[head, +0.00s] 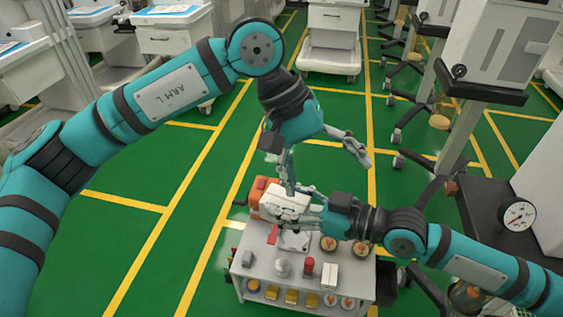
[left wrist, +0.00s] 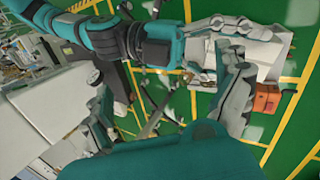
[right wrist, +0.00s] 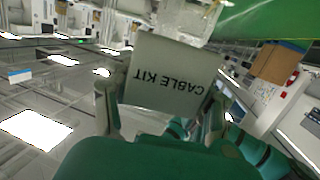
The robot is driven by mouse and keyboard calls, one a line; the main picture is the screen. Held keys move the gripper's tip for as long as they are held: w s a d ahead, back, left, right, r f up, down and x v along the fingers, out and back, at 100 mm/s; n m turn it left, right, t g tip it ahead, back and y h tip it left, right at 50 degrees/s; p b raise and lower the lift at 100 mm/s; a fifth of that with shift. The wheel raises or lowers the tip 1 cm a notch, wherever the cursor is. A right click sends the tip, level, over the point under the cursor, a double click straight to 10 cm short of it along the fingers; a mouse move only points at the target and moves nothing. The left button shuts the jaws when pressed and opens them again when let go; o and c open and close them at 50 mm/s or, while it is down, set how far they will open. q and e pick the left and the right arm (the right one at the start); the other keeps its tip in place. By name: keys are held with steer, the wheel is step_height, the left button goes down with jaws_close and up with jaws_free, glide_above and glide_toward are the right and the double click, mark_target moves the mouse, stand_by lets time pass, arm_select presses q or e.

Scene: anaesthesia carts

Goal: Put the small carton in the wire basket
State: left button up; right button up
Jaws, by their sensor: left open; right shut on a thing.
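A grey-white carton marked "CABLE KIT" (right wrist: 165,75) is between the fingers of my right gripper (right wrist: 160,108), upside down in the right wrist view. In the head view my right gripper (head: 300,207) holds it above the small cart, beside an orange box. The pale carton also shows in the left wrist view (left wrist: 262,62). My left gripper (head: 328,172) is open and empty, its fingers spread just above and to the right of the held carton; they also show spread in the left wrist view (left wrist: 170,78). I cannot clearly make out a wire basket.
The small cart (head: 243,272) carries an orange box (head: 256,188), a red can (head: 308,266), a white carton (head: 329,274) and round tubs. A dark table with a gauge (head: 518,214) stands right.

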mark_target(285, 200)
arm_select(q)
steer(key=a+m+t+y, duration=0.3)
steer(key=a+m+y, duration=0.15)
steer(key=a, duration=0.25)
steer(key=shift+n, duration=0.35)
steer(key=f, duration=0.3)
steer(key=w+f, duration=0.1)
steer(key=f, duration=0.3)
steer(key=w+d+f, duration=0.1)
steer(key=f, duration=0.3)
steer(key=shift+w+f, duration=0.1)
steer(key=c, duration=1.1)
arm_select(e)
steer(key=o, duration=1.3)
steer(key=shift+d, duration=0.1)
